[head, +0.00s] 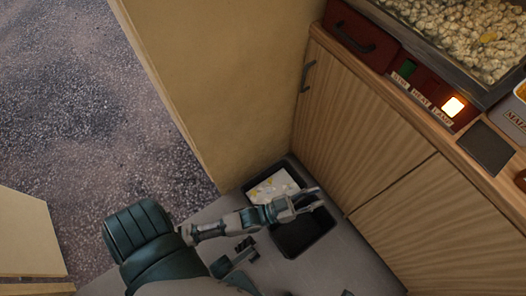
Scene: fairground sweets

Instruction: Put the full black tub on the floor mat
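A black shallow thing (308,236) with a raised rim and rounded corners lies on the grey floor, between the tan panel and the wooden cabinet. My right gripper is out of view.
The wooden cabinet (370,130) stands close on the right, with a popcorn bin (470,35), a lit switch (453,107) and a dark pad (485,147) on top. The tan panel (225,90) rises behind. Grey floor (345,265) is bare near the cabinet.

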